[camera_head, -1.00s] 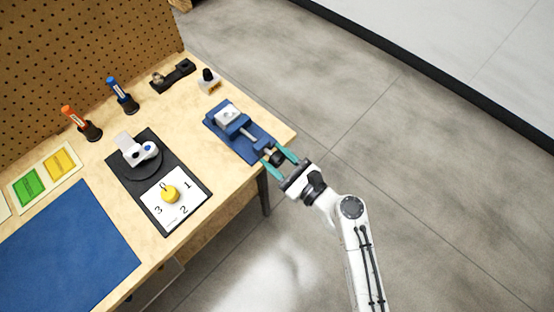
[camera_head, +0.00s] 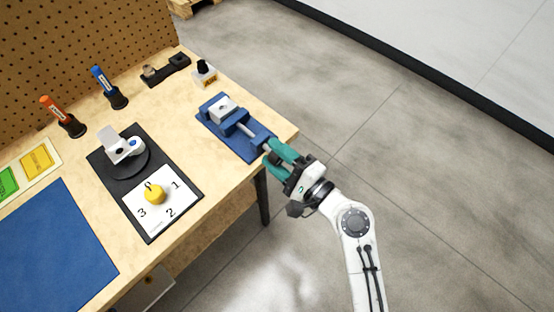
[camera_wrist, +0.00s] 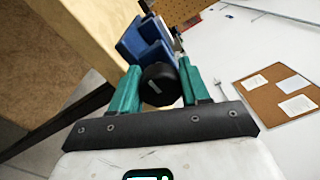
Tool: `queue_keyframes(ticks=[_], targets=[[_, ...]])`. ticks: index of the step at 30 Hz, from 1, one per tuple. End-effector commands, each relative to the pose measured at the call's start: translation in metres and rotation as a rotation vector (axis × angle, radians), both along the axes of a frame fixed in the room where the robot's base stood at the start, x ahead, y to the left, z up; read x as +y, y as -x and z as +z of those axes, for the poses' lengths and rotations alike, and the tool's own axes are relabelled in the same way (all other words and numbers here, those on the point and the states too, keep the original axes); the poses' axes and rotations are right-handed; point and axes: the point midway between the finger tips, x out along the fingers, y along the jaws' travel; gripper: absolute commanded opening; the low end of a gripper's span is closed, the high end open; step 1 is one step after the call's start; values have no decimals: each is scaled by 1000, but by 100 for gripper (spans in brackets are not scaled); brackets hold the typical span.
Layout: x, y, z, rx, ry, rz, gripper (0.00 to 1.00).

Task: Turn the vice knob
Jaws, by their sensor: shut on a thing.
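The blue vice (camera_head: 238,124) sits on its blue base near the right front corner of the wooden bench. A pale block (camera_head: 222,108) is at its jaws, and a metal screw (camera_head: 246,129) runs toward the bench edge. In the wrist view, the black vice knob (camera_wrist: 160,84) lies between the two green fingers, with a white mark on its face. My gripper (camera_head: 276,155) is shut on the knob at the bench's edge; it also shows in the wrist view (camera_wrist: 160,88). In the head view the fingers hide the knob.
A black plate with a numbered dial and yellow knob (camera_head: 154,194) lies left of the vice. Orange (camera_head: 58,112) and blue (camera_head: 106,84) handled tools stand behind it. A small black-capped bottle (camera_head: 204,73) stands behind the vice. Open floor is to the right.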

Motion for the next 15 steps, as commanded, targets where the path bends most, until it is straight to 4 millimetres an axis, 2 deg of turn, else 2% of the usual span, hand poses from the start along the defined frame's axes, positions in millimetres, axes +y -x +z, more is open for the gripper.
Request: queue_keyframes(ticks=[1, 6, 15], targets=[[0, 0, -6, -41, 35, 0, 16], [-1, -1, -5, -149, 121, -4, 17], [-2, -2, -3, -156, 130, -8, 17]])
